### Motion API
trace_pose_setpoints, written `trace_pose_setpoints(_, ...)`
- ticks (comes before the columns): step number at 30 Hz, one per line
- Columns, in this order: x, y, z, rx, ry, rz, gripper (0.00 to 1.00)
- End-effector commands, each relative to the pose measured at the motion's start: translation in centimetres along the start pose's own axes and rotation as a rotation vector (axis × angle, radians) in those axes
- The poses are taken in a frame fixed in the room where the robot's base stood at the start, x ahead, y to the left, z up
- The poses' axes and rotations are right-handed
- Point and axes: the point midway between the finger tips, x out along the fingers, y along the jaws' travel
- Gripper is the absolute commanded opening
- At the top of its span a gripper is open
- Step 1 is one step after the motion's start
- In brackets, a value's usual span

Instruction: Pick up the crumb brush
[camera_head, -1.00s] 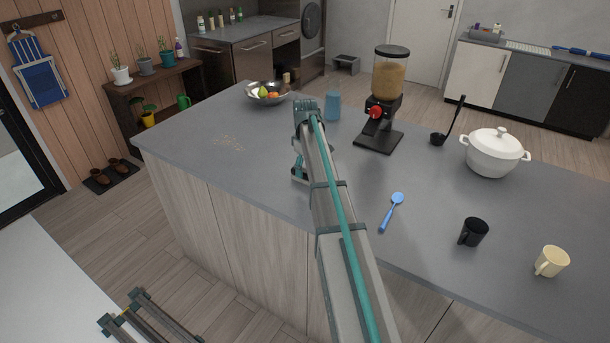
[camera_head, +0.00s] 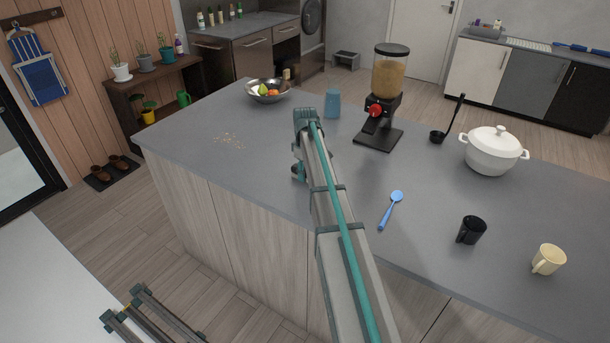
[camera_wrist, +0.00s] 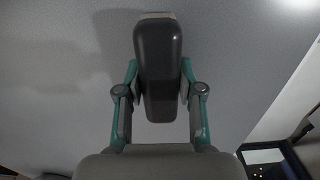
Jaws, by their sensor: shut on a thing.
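The crumb brush (camera_wrist: 158,50) fills the middle of the wrist view, a dark grey rounded body with a pale strip along its far end. My gripper (camera_wrist: 159,85) is shut on it, one teal-and-grey finger on each side. In the head view my gripper (camera_head: 298,172) is mostly hidden behind my own arm, over the near edge area of the grey island counter (camera_head: 270,175). The brush cannot be made out in that view.
Pale crumbs (camera_head: 228,141) lie on the counter to the left. A fruit bowl (camera_head: 268,91), blue cup (camera_head: 332,104) and dispenser (camera_head: 385,100) stand behind my arm. A blue spoon (camera_head: 391,208), black mug (camera_head: 471,230), cream mug (camera_head: 548,259) and white pot (camera_head: 492,151) are right.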

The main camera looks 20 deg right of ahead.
Motion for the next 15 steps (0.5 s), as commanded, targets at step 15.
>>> trace_pose_setpoints(15, -2.1, 0.1, -0.1, 0.000, 0.002, 0.002, 0.00)
